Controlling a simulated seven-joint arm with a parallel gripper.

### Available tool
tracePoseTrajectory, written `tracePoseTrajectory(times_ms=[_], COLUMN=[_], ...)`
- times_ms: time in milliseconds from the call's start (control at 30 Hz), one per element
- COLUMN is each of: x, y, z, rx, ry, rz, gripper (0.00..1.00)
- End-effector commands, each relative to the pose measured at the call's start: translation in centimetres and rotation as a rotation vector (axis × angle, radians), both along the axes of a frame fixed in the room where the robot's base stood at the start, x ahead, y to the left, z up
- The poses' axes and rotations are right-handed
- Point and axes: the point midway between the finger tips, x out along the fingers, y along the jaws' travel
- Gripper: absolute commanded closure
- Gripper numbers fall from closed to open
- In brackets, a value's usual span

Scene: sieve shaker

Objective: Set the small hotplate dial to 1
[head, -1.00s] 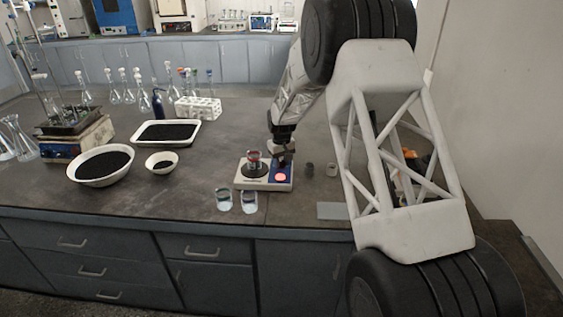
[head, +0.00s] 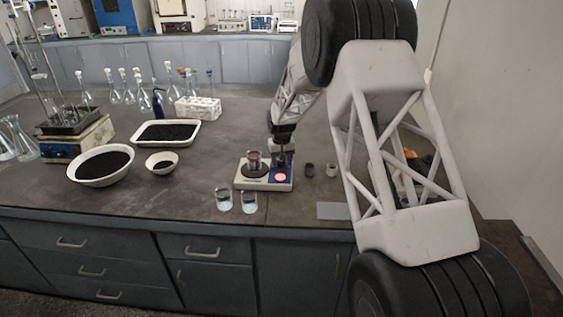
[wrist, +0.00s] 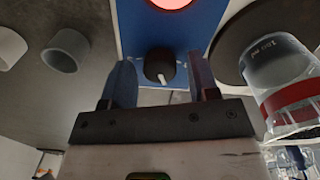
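The small hotplate (head: 252,185) stands on the bench with a blue control panel (wrist: 190,22) and a glowing red disc (head: 281,177). Its black dial (wrist: 159,65) shows in the wrist view, with a white pointer toward the picture's bottom, slightly right. Any scale numbers are too small to read. My gripper (wrist: 160,73) is open, one finger on each side of the dial, with gaps visible; I cannot tell its height above the panel. In the head view my gripper (head: 284,158) is at the panel's far end and the dial is not discernible.
A beaker with a red band (wrist: 298,95) stands on the round heating plate (wrist: 240,35), close beside my right-hand finger. Two small cups (head: 309,169) (head: 331,170) stand right of the hotplate. Two glass beakers (head: 223,199) (head: 249,202) stand in front of it.

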Motion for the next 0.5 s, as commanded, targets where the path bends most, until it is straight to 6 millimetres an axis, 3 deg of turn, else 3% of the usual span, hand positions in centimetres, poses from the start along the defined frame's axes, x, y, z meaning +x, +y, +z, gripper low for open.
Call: tracePoseTrajectory(times_ms=[500], x=[-0.05], y=[-0.02], z=[0.78], rx=[-0.001], ry=[0.002], rz=[0.000], gripper=[0.41])
